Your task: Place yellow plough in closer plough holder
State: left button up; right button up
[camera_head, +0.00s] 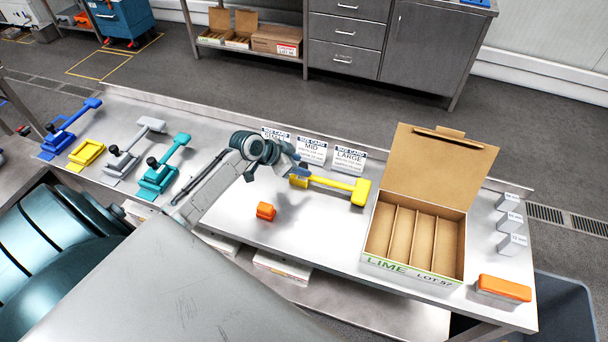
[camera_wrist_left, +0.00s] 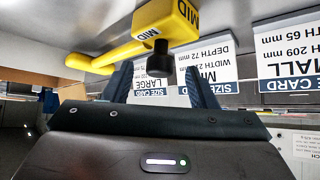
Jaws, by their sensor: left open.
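The yellow plough (camera_head: 335,184) lies on the steel table, its long handle pointing right and ending in a block. Its "MID" end with a black knob shows in the left wrist view (camera_wrist_left: 165,22). My left gripper (camera_head: 292,171) is at that left end, partly covering it. Its two blue fingers (camera_wrist_left: 160,75) are apart and the knob shows between their tips; I cannot tell whether they touch it. The yellow plough holder (camera_head: 87,153) stands empty at the table's left, between the blue plough in its holder (camera_head: 57,138) and the grey one (camera_head: 122,163). My right gripper is out of view.
A teal plough in its holder (camera_head: 160,178) stands right of the grey one. Size cards (camera_head: 312,151) stand behind my gripper. An orange block (camera_head: 265,211) lies in front. An open LIME carton (camera_head: 412,268) with dividers and another orange piece (camera_head: 504,288) are at the right.

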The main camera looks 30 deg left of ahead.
pick_arm(q)
jog(key=shift+x, duration=0.95)
jog(key=shift+w+d+f, duration=0.15)
jog(key=shift+f, duration=0.05)
grip_shut()
jog(key=shift+r, duration=0.15)
